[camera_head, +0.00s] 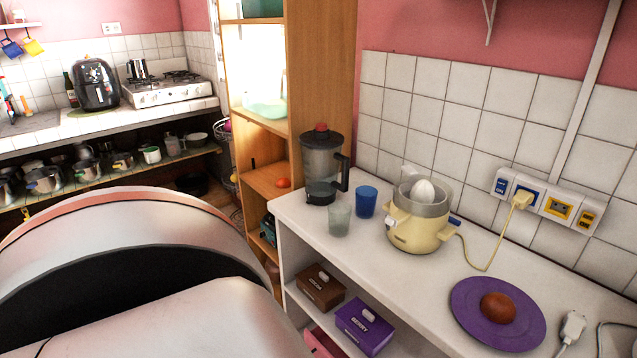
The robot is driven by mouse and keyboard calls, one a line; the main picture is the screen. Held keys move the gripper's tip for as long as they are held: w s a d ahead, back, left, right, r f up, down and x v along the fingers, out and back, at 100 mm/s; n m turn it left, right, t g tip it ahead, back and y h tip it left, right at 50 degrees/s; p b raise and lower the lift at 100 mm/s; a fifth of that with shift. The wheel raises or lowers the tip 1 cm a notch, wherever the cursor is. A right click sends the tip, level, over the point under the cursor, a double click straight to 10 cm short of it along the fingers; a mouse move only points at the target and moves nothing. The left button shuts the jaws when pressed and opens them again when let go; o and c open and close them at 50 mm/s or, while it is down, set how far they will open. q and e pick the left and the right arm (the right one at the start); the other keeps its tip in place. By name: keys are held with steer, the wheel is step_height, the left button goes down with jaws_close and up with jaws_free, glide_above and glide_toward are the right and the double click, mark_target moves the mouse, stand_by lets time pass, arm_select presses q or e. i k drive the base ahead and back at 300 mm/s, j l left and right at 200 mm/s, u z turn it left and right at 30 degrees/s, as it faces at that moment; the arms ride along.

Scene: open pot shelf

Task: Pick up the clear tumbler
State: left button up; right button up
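A clear, slightly frosted tumbler (340,219) stands upright on the white counter (400,289), near its front left part. A blue tumbler (366,201) stands just behind it to the right. A blender jug (322,168) with a dark lid stands behind it to the left. Neither of my grippers is in view. A large pale rounded part, which looks like my own body, fills the lower left.
A yellow citrus juicer (419,222) with a cord to the wall sockets stands right of the tumblers. A purple plate (489,332) holds a round brown item. Boxes (364,326) sit on the shelf below. A wooden shelf unit (325,66) stands at the counter's left end.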

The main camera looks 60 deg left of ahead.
mark_target(340, 213)
steer(key=u, duration=1.7)
